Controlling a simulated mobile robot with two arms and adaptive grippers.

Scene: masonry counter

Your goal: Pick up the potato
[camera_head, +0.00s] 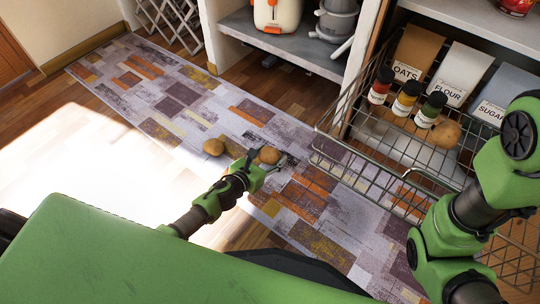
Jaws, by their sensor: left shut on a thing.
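My left gripper (262,163) reaches in over the patterned rug and is shut on a brown potato (269,155). The gripper's fingers hide part of that potato, and I cannot tell how far it is above the rug. A second potato (214,146) lies to the left of the gripper, apart from it, on the rug. A third potato (446,134) sits in the wire basket at the right. My right arm shows at the right edge, but its gripper is out of view.
The pulled-out wire basket (350,172) holds spice jars (407,97) and bags labelled oats (414,55), flour (461,75) and sugar (505,95). Small appliances (277,14) stand on a shelf behind. The patterned rug (170,90) is mostly clear to the left.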

